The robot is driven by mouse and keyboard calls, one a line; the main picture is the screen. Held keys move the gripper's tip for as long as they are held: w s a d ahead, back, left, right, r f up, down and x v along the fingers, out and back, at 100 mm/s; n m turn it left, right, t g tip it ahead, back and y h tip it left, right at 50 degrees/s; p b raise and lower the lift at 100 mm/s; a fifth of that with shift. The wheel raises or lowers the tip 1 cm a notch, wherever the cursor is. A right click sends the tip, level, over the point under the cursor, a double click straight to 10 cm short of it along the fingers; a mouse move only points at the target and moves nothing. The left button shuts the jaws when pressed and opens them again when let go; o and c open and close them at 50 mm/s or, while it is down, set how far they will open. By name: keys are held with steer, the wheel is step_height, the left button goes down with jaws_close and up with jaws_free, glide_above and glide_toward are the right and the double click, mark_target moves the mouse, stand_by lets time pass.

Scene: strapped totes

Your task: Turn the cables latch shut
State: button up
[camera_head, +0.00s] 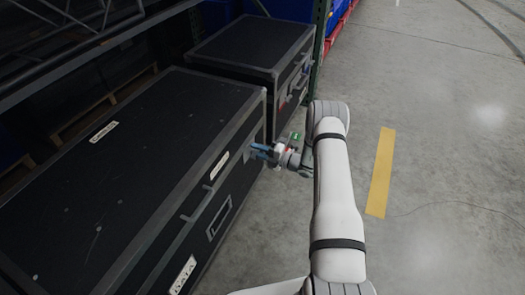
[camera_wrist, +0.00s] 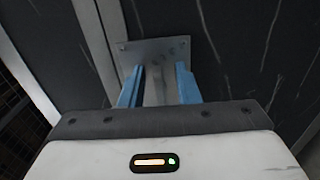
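A large black case (camera_head: 150,165) with grey metal edging fills the left of the head view. My gripper (camera_head: 259,150) is at the far end of its front side. In the wrist view, a grey metal latch plate (camera_wrist: 155,49) is fixed to a black panel, with a narrow grey latch handle (camera_wrist: 156,88) coming from it. My gripper's blue fingers (camera_wrist: 158,88) stand apart, one on each side of this handle, with gaps showing. The latch's name is not readable in either view.
A second black case (camera_head: 250,45) stands behind the first. The near case carries a "DATA" label (camera_head: 183,275), another white label (camera_head: 219,165) and a recessed handle (camera_head: 219,217). Rack posts rise at the back. Grey floor with a yellow stripe (camera_head: 380,175) is free on the right.

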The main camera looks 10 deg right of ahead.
steer(key=p+v, duration=0.1)
steer(key=v, duration=0.6)
steer(key=shift+s+d+p, duration=0.25)
steer(key=shift+d+p, duration=0.05)
steer(key=shift+p, duration=0.1)
steer(key=s+a+r+n+g+h+p, duration=0.1)
steer(key=s+a+r+n+g+p, duration=0.25)
steer(key=r+n, duration=0.55)
steer(key=s+a+r+n+g+h+p, duration=0.1)
steer(key=s+a+r+n+g+p, duration=0.3)
steer(key=r, duration=1)
steer(key=s+a+r+n+g+h+p, duration=0.1)
steer(key=s+a+r+n+g+p, duration=0.25)
steer(key=r+n, duration=0.6)
steer(key=s+d+r+n+t+h+p, duration=0.1)
steer(key=s+d+r+n+h+p, duration=0.2)
steer(key=s+r+n, duration=0.7)
steer(key=s+d+r+n+t+h+p, duration=0.2)
steer(key=s+r+n+h+p, duration=0.6)
steer(key=r, duration=1)
steer(key=s+n+p, duration=0.3)
steer(key=s+p, duration=0.1)
steer(key=s, duration=0.1)
steer(key=shift+s+d+h, duration=0.3)
steer(key=shift+s+d, duration=0.05)
steer(key=shift+d, duration=0.05)
